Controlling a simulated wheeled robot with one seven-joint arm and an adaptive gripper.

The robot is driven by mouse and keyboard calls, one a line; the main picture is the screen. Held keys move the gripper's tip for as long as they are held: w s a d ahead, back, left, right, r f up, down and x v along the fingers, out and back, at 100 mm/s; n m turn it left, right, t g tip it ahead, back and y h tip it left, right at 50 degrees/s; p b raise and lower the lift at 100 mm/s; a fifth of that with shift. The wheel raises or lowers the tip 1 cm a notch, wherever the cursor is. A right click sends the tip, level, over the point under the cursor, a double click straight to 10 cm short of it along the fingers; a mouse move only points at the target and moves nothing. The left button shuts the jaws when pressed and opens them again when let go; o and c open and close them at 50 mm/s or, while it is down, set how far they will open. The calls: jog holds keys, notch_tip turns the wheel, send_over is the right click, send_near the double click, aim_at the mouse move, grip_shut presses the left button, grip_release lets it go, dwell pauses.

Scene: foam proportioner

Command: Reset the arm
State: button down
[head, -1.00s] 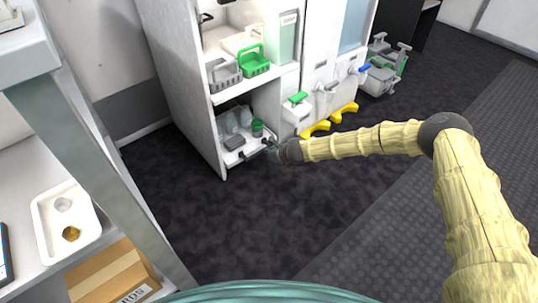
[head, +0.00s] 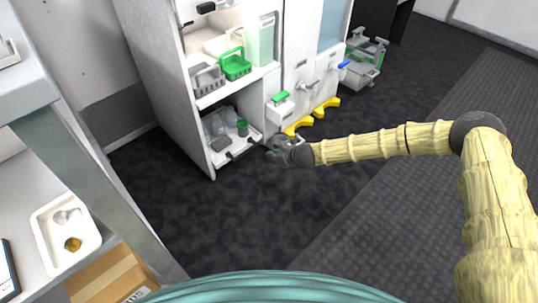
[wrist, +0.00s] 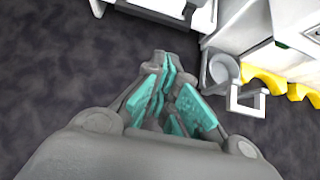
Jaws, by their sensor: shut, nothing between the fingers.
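My gripper (head: 276,150) is at the end of my yellow-sleeved arm, held out over the dark floor in front of the white cabinet. In the wrist view its teal-padded fingers (wrist: 165,95) are together with nothing between them. The cabinet's low shelf (head: 228,158) is to the left of the gripper, and the two are apart. A green cup (head: 242,127) and a dark grey block (head: 221,144) stand on that shelf among clear containers.
A green basket (head: 235,65) and a grey basket (head: 207,79) stand on the shelf above. Yellow feet (head: 326,106) stick out by the white units. The dark floor ahead is clear.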

jog(key=shift+s+d+r, duration=0.1)
jog(key=shift+d+r, duration=0.05)
jog(key=s+a+f+n+g, duration=0.1)
jog(key=s+f+n, duration=0.25)
jog(key=s, duration=0.55)
jog(key=s+a+f+n+g+h, duration=0.1)
jog(key=s+f+n+g, duration=0.1)
jog(key=s+n, duration=0.5)
jog(key=s+a+f+n+g, duration=0.1)
jog(key=s+f+n, duration=0.1)
jog(key=s, duration=1)
jog(key=s+d+r+n+g+h, duration=0.2)
jog(key=s+d+n+h, duration=0.2)
jog(key=s+d+n, duration=1)
jog(key=s+d+r+h, duration=0.2)
jog(key=s+d+r, duration=0.2)
jog(key=s+d, duration=0.55)
notch_tip(320, 180, up, 38)
jog(key=p, duration=3.8)
jog(key=shift+w+d+f+g, duration=0.15)
jog(key=shift+w+f+g, duration=0.1)
jog(key=shift+w+g, duration=0.15)
